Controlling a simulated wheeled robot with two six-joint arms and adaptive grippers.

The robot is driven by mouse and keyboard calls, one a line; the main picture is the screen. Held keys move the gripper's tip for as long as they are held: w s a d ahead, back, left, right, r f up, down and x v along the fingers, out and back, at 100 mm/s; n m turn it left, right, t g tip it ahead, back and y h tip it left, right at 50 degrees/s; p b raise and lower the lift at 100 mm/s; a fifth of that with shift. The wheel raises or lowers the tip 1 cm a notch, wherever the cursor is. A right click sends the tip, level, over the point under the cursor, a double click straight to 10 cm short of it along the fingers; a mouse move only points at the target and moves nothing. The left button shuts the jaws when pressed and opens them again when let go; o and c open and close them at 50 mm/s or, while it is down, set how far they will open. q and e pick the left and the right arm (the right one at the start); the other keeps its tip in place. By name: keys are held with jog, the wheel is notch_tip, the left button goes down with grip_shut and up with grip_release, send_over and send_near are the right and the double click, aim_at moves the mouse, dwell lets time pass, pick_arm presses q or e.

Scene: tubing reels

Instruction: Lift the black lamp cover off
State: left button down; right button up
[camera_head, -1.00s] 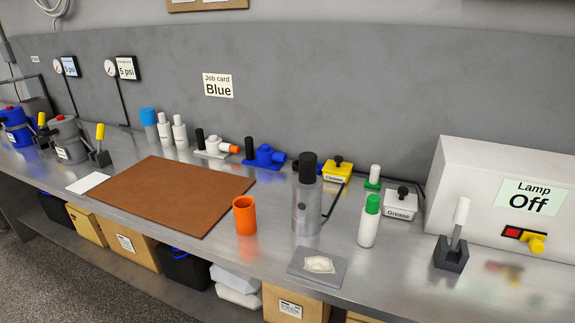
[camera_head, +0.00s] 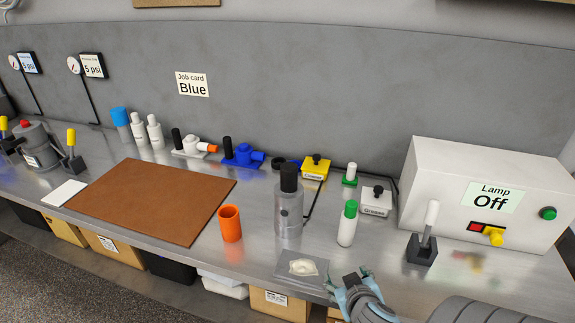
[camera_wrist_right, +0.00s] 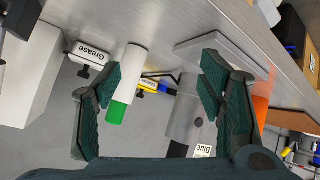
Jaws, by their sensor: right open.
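A grey metal cylinder (camera_head: 289,218) stands upright on the bench with a black cover (camera_head: 289,178) on its top. In the right wrist view the cylinder (camera_wrist_right: 184,112) appears upside down, with its black end (camera_wrist_right: 177,150) near the bottom. My right gripper (camera_head: 350,281) is open and empty at the bench's front edge, right of and nearer than the cylinder. Its open fingers (camera_wrist_right: 158,82) frame a white bottle and part of the cylinder in the wrist view, touching neither as far as I can see. My left gripper is not in view.
A white bottle with a green cap (camera_head: 347,225) stands close right of the cylinder; an orange cup (camera_head: 230,223) stands left. A grey pad (camera_head: 285,275) lies in front. A white box reading "Lamp Off" (camera_head: 420,190) and a lever (camera_head: 424,245) are at right.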

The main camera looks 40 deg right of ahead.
jog(key=w+d+r+t+h, duration=0.1)
jog(key=w+d+r+t, duration=0.35)
jog(key=w+r, duration=0.35)
jog(key=n+t+y, duration=0.1)
jog(key=t+y, duration=0.3)
jog(key=t, duration=0.1)
send_near(293, 172)
jog(key=w, duration=0.4)
jog(key=w+d+b, duration=0.1)
jog(key=w, duration=0.3)
jog(key=w+d, duration=0.1)
jog(key=w, duration=0.2)
jog(key=shift+w+d, duration=0.1)
jog(key=shift+w, duration=0.3)
jog(key=shift+w+f, duration=0.15)
jog(key=shift+w, duration=0.1)
jog(key=shift+s+d, duration=0.1)
jog(key=c, duration=1.3)
notch_tip(293, 172, up, 20)
jog(key=shift+p, duration=0.85)
